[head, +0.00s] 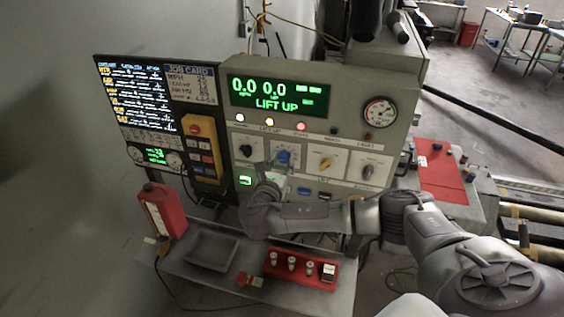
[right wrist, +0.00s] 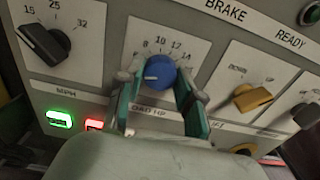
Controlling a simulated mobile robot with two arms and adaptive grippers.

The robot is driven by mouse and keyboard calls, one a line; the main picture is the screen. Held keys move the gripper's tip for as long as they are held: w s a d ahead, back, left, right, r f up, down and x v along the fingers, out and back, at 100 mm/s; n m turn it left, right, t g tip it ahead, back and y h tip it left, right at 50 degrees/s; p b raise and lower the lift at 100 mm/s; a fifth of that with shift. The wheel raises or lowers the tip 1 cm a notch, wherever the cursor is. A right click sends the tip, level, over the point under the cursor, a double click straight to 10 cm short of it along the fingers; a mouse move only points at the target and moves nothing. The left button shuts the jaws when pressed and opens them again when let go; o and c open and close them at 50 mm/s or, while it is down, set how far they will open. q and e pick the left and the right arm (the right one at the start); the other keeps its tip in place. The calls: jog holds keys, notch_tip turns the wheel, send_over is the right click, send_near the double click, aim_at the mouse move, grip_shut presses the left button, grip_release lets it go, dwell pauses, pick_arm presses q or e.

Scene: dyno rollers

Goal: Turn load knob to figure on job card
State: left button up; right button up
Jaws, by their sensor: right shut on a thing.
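The blue load knob (head: 283,157) is on the grey console panel, and it also shows in the right wrist view (right wrist: 161,71) above a partly covered "HP" label. Its white mark points left; the printed scale around it includes 8, 10, 12 and 14. My right gripper (right wrist: 160,82) is shut on the knob, one green-padded finger on each side. In the head view the right gripper (head: 272,175) partly covers the knob's dial. The job card (head: 190,84) is left of the console's display; its small figures are hard to read. My left gripper is not in view.
The green display (head: 277,96) reads 0.0, 0.0 and LIFT UP. A black knob (right wrist: 44,43) and a yellow knob (right wrist: 252,98) flank the load knob. A yellow pendant (head: 203,148) hangs at left. Below, a shelf holds a red bottle (head: 162,213), grey tray (head: 212,251) and red block (head: 301,271).

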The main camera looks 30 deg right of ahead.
jog(key=shift+f, duration=0.1)
jog(key=m+b, duration=0.2)
jog(key=m, duration=0.1)
jog(key=shift+f, duration=0.15)
jog(key=m+b, duration=0.1)
jog(key=m, duration=0.1)
jog(key=shift+m+b, duration=0.35)
jog(key=shift+m, duration=0.05)
jog(key=m+b, duration=0.4)
jog(key=m, duration=0.1)
jog(key=shift+f+m, duration=0.1)
jog(key=shift+m, duration=0.2)
jog(key=m+b, duration=0.8)
jog(key=shift+b, duration=0.3)
jog(key=m+b, duration=0.3)
jog(key=shift+m+b, duration=0.4)
jog(key=shift+m, duration=0.2)
jog(key=shift+r, duration=0.2)
